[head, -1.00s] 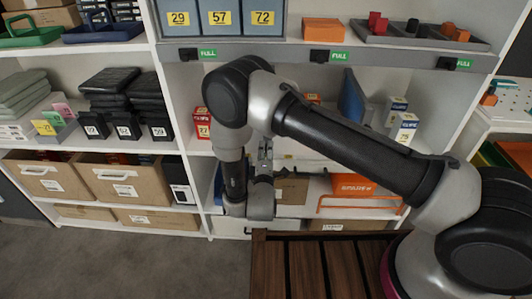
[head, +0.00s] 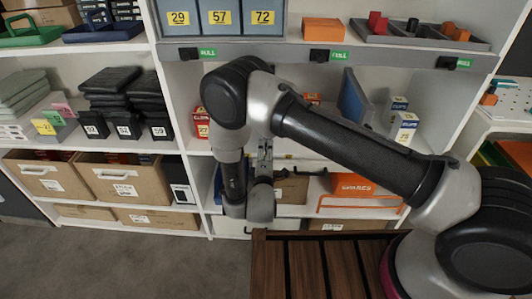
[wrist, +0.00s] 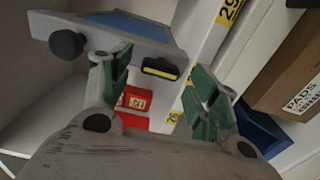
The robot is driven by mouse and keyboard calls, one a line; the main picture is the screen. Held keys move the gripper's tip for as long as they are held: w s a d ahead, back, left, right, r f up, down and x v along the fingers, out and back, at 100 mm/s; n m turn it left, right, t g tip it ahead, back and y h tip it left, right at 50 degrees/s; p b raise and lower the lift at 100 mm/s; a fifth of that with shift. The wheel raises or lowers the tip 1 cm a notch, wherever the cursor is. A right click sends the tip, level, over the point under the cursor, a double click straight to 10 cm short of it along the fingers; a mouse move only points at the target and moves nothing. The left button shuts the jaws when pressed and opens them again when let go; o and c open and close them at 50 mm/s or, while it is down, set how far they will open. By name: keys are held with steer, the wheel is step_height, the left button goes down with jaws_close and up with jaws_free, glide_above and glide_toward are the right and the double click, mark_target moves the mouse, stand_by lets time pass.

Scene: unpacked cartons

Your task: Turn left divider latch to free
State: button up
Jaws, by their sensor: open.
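My gripper (head: 264,152) points upward in front of the middle shelf bay in the head view. In the wrist view its green-padded fingers (wrist: 162,78) stand apart with nothing held. Beyond them is a grey panel with a blue face (wrist: 140,28). A black latch piece with a yellow stripe (wrist: 160,69) sits on it, seen between the fingertips; contact cannot be told. A round black knob (wrist: 68,43) is farther left on the panel. In the head view my arm covers this area, so the latch's setting there is hidden.
A red box (wrist: 134,100) lies beyond the fingers, and a cardboard carton (wrist: 285,70) is at right. A blue upright divider (head: 353,100) stands right of my forearm.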

steer(key=s, duration=0.7)
steer(key=shift+a, duration=0.1)
